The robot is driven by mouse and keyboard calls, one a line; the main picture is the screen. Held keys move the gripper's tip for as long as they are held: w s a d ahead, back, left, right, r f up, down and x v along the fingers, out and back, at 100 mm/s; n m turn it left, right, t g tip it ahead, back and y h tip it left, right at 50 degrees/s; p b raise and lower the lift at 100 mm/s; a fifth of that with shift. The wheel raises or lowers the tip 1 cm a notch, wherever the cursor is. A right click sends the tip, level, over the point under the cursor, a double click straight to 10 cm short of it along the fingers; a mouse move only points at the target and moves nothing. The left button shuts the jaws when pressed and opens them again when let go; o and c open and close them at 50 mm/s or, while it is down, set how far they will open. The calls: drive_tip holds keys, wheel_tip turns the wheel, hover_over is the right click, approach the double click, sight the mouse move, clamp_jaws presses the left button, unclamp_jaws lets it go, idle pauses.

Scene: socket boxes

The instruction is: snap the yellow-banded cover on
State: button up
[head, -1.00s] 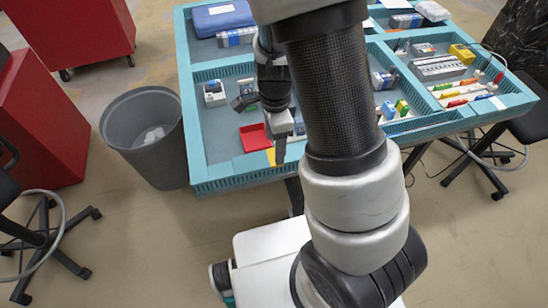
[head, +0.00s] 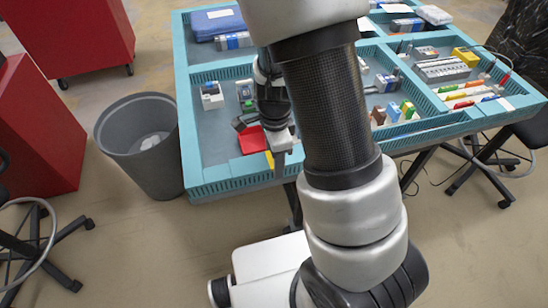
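My gripper (head: 279,158) hangs over the front part of the left table section, just right of a red tray (head: 252,140). My arm hides part of that area. The finger gap is too small to make out, so I cannot tell whether it is open or holds anything. A small yellow patch (head: 270,160) shows beside the fingertips; I cannot tell whether it belongs to a cover. A white box with a dark and blue face (head: 211,95) stands behind and left of the tray. A second small grey box (head: 245,90) stands to its right. No yellow-banded cover is clearly recognisable.
The teal-rimmed table (head: 225,183) has raised edges and dividers. A blue case (head: 218,22) lies at the back left. Coloured blocks (head: 394,111), a yellow block (head: 466,56) and a grey block (head: 443,69) stand right. A grey bin (head: 140,150) stands left of the table.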

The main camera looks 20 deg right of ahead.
drive_tip(key=c, duration=0.7)
drive_tip(key=shift+r+p, duration=0.3)
drive_tip(key=shift+p, duration=0.05)
wheel_tip(320, 180, up, 5)
drive_tip(key=p, duration=0.4)
drive_tip(key=shift+p, duration=0.4)
drive_tip(key=shift+f, duration=0.1)
